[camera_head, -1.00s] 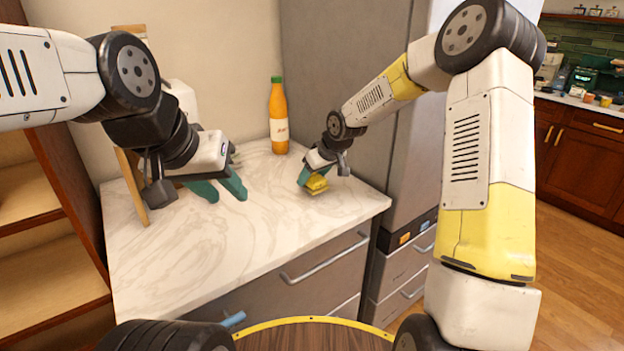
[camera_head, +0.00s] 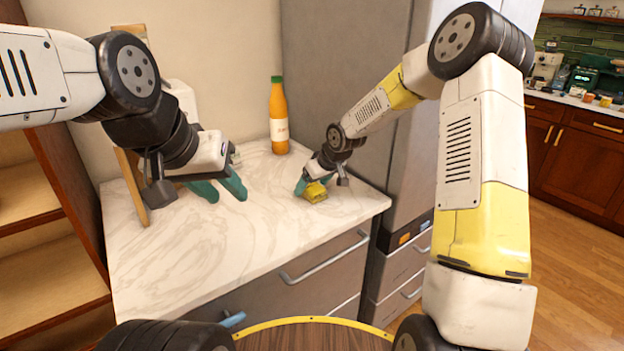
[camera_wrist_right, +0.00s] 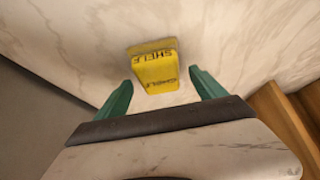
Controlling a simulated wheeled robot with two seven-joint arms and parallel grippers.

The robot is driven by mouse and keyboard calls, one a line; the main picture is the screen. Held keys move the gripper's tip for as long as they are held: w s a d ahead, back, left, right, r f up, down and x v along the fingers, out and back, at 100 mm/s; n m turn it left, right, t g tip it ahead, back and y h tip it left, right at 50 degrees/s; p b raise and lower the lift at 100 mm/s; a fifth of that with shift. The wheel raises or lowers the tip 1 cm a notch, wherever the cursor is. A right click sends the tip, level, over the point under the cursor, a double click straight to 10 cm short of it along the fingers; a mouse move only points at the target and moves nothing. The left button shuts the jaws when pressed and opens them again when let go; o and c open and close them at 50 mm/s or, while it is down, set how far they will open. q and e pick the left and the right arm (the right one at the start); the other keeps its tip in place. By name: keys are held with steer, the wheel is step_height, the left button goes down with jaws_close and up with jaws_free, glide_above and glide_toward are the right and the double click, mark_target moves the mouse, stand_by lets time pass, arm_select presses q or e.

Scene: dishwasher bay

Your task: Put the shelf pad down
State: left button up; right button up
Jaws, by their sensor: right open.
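The yellow shelf pad (camera_head: 316,192), marked "SHELF", rests on the pale marble counter (camera_head: 240,245) near its right end. In the right wrist view the pad (camera_wrist_right: 157,72) sits between and a little beyond the fingertips, with a gap on both sides. My right gripper (camera_head: 309,189) is open at the pad, its teal fingers apart from it; one finger is mostly hidden in the head view. My left gripper (camera_head: 229,194) is open and empty over the left part of the counter.
An orange bottle (camera_head: 279,118) with a green cap stands at the back of the counter. A wooden board (camera_head: 131,185) leans at the left. A tall grey cabinet (camera_head: 330,70) borders the counter on the right. The front middle of the counter is clear.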

steer(key=s+d+r+m+h, duration=0.1)
steer(key=s+d+r+m, duration=0.1)
steer(key=s+d+r, duration=0.65)
steer(key=s+d+r+m+h, duration=0.1)
steer(key=s+d+r+h, duration=0.15)
steer(key=s+r, duration=0.95)
steer(key=s+d+m+y, duration=0.2)
steer(key=s+m, duration=0.2)
steer(key=s, duration=1.1)
steer(key=shift+d+r+t, duration=0.4)
steer(key=shift+s, duration=0.1)
